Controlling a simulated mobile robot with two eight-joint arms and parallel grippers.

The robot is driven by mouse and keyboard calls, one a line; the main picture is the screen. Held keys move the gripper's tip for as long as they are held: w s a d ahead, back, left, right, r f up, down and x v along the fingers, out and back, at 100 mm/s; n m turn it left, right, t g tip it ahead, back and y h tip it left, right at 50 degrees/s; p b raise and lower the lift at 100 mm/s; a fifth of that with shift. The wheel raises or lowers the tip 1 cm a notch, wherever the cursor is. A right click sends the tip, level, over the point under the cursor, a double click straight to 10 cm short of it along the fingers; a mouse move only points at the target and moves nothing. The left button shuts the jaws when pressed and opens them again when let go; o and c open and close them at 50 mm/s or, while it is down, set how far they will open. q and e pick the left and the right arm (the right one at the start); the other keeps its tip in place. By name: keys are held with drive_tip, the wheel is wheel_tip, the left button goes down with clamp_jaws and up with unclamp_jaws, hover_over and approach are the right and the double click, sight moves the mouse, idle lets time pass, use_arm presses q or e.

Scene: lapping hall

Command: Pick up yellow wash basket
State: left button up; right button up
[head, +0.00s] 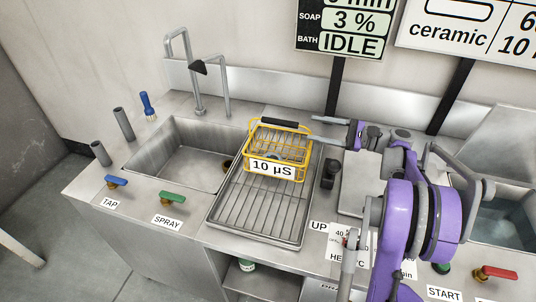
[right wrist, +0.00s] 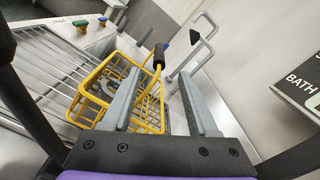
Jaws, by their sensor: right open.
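The yellow wash basket (head: 290,150) is an open wire basket with a raised handle that has a black grip (head: 280,123). It stands on the far end of the ribbed drain tray (head: 262,226), with a white "10 µS" label (head: 272,169) at its front. My right gripper (head: 312,127) is open at the basket's right side, fingers pointing towards the handle. In the right wrist view the basket (right wrist: 98,82) and its black grip (right wrist: 159,57) show beyond and between the open fingers (right wrist: 160,76). No grip on it is visible. My left gripper is out of view.
An empty sink (head: 180,150) with two bent taps (head: 196,75) lies left of the tray. Tap (head: 116,181) and spray (head: 172,197) handles stand in front. A small black object (head: 330,174) stands right of the tray. A liquid-filled bath (head: 505,220) is at far right.

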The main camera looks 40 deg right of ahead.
sight(288, 123)
drive_tip(key=x, duration=0.9)
drive_tip(key=shift+w+a+b, duration=0.1)
drive_tip(key=shift+b, duration=0.2)
clamp_jaws()
idle(1.0)
